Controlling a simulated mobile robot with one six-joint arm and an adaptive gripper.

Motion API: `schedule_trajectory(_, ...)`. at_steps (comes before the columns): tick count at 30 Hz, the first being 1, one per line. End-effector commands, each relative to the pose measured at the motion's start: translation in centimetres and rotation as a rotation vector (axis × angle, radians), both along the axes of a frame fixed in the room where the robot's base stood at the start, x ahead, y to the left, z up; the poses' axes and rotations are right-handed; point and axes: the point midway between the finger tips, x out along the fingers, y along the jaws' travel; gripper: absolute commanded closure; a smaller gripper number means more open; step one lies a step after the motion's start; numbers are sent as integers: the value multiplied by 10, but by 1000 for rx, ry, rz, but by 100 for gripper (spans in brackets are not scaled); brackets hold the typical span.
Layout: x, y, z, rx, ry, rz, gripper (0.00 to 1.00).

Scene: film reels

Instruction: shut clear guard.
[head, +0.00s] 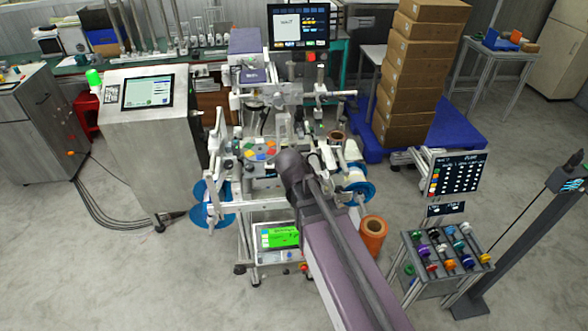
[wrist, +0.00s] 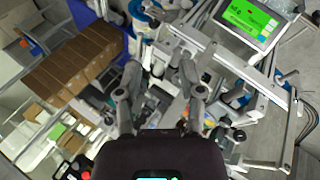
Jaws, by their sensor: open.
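The reel machine (head: 262,150) stands in the middle of the head view, with pale metal arms, coloured buttons and blue reels (head: 213,205) at its sides. I cannot clearly make out the clear guard or tell its position; see-through parts blend into the machine. My gripper (wrist: 160,98) is open in the wrist view, its two grey fingers apart with nothing held between them. Machine parts lie beyond the fingers. In the head view my arm reaches over the machine's front right, and the fingers cannot be made out there.
A steel cabinet with a screen (head: 147,92) stands left of the machine. Stacked cartons (head: 420,70) stand on a blue pallet (head: 452,122) behind right. An orange roll (head: 373,234), a spool rack (head: 445,252) and a dark sign board (head: 458,175) are at right. A green display (head: 279,237) sits low in front.

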Motion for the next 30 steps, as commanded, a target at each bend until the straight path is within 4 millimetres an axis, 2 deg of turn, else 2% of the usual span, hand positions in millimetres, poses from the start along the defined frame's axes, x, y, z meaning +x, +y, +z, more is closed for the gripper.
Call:
schedule_trajectory(1, -13, -14, -11, 48, 29, -48, 50)
schedule_trajectory(6, -46, -41, -34, 217, 123, -189, 50)
schedule_trajectory(15, -92, -63, -55, 460, 245, -361, 50)
schedule_trajectory(21, -102, -66, -57, 523, 274, -400, 50)
schedule_trajectory(30, -102, -66, -57, 529, 277, -403, 50)
